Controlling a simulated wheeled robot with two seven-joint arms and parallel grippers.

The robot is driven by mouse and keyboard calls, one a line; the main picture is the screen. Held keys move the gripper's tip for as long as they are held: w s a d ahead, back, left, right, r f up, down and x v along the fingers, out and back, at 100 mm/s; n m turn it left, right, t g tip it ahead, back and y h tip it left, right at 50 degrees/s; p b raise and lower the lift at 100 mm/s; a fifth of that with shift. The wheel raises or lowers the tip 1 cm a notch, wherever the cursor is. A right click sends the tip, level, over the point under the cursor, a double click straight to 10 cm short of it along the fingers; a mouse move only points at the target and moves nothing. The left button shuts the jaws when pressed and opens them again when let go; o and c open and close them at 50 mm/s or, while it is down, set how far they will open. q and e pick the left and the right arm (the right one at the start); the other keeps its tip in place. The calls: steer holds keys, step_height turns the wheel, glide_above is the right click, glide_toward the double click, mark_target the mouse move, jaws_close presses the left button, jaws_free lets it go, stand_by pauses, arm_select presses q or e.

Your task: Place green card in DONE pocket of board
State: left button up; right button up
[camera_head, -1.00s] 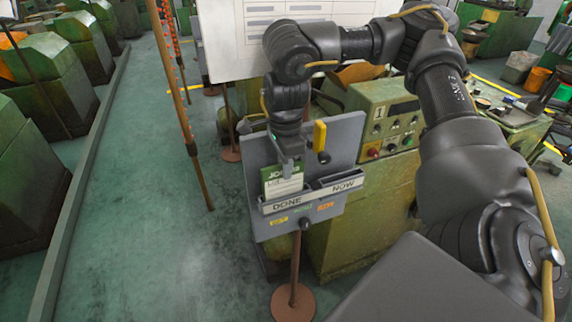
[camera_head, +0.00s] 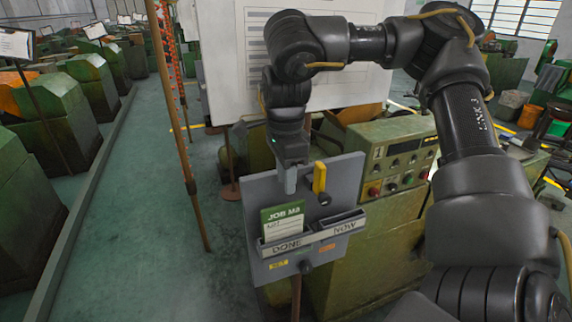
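The green-and-white card (camera_head: 284,222), headed JOB, stands in the DONE pocket (camera_head: 287,246) of the grey board (camera_head: 345,177), on the left side. Its lower part is hidden by the pocket front. The NOW pocket (camera_head: 345,226), to the right, shows no card. My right gripper (camera_head: 288,186) is just above the card's top edge, pointing down, apart from it and holding nothing that I can see. Its fingers overlap in this view, so their gap is unclear. My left gripper is out of view.
A yellow handle-like part (camera_head: 319,178) sticks up on the board just right of the gripper. A green machine with a control panel (camera_head: 396,160) stands behind the board. A pole with a red chain (camera_head: 177,130) stands to the left. The floor at left is open.

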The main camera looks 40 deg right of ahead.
steer(key=shift+w+r, duration=0.1)
steer(key=shift+r, duration=1.65)
steer(key=shift+d, duration=0.1)
